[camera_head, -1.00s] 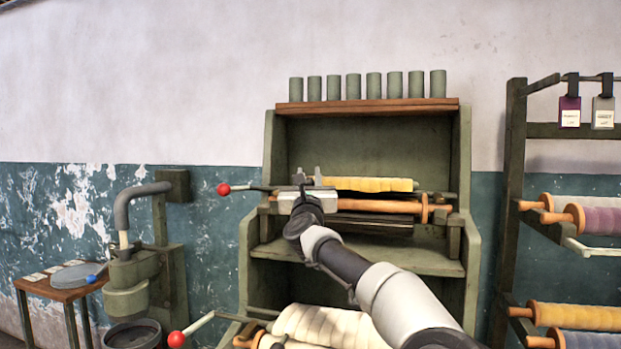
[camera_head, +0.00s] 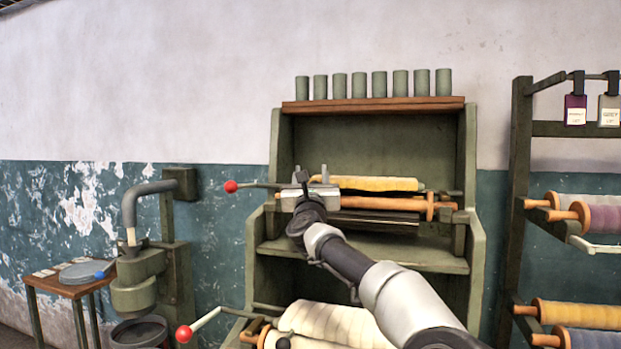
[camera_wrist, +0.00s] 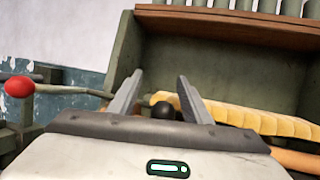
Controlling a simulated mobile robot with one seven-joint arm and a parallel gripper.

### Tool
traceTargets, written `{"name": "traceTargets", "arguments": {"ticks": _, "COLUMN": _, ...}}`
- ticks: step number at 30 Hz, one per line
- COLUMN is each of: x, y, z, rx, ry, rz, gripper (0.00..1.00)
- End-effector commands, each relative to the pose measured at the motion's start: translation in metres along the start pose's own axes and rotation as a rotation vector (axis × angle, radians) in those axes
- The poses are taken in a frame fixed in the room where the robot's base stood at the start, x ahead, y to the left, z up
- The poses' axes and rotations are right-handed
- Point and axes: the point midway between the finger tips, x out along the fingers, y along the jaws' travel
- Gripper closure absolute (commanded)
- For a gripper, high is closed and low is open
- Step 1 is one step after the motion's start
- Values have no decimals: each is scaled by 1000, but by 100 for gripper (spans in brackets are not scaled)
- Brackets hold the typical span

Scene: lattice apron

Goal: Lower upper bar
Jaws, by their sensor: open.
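The green machine (camera_head: 372,150) stands against the wall, with a yellow-covered bar (camera_head: 365,184) lying across it above a bare wooden roller (camera_head: 385,203). The yellow bar also runs to the right in the wrist view (camera_wrist: 245,117). My gripper (camera_head: 313,177) is open at the left end of these bars. In the wrist view its two fingers (camera_wrist: 158,92) stand apart, and a dark round knob (camera_wrist: 163,111) shows between them, not clamped.
A red-knobbed lever (camera_head: 231,187) sticks out left of my gripper, and another red-knobbed lever (camera_head: 184,333) is lower down. Several grey cylinders (camera_head: 380,86) line the top shelf. A rack of thread rolls (camera_head: 520,190) stands right, a green press (camera_head: 137,275) left.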

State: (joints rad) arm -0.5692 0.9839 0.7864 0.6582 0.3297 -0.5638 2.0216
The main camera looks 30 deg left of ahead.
Motion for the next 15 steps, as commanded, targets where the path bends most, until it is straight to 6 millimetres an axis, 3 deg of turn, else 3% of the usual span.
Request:
{"name": "traceTargets", "arguments": {"ticks": 7, "x": -15, "y": -2, "z": -4, "rx": -1, "ry": 1, "rz": -1, "gripper": 56}}
{"name": "traceTargets", "arguments": {"ticks": 15, "x": -58, "y": -1, "z": -3, "rx": -4, "ry": 1, "rz": 1, "gripper": 56}}
